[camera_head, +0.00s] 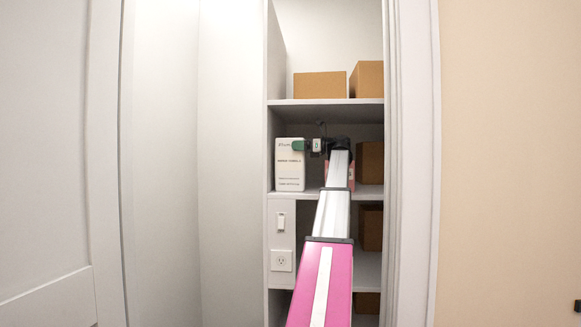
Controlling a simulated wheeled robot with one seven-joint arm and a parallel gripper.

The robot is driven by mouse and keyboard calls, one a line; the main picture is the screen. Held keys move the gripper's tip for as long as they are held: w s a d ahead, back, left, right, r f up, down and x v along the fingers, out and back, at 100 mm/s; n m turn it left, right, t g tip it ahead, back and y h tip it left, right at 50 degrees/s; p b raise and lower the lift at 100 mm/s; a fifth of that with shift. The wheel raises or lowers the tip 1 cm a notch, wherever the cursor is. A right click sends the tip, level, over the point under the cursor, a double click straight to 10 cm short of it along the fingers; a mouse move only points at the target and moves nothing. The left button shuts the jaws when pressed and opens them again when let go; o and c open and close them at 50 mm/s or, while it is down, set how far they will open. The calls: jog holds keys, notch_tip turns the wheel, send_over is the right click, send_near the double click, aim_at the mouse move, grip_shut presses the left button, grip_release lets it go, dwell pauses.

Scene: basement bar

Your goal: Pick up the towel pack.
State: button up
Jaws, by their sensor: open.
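A white upright pack with dark printed lines (290,168), which looks like the towel pack, stands at the left end of the middle shelf (317,192). My gripper (301,146) is at the far end of my extended arm, at the upper right of the pack. A green part of it overlaps the pack's top right corner in the picture. The jaws are open; I cannot tell whether they touch the pack or stand around it. The fingertips are small and partly unclear.
Two brown boxes (320,85) (367,79) stand on the shelf above. More brown boxes (371,163) sit at the right on lower shelves, partly hidden. The closet's side wall (270,130) is close left of the pack. A door frame (413,160) bounds the right.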

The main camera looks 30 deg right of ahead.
jog(key=c, duration=1.5)
jog(key=shift+r, duration=0.1)
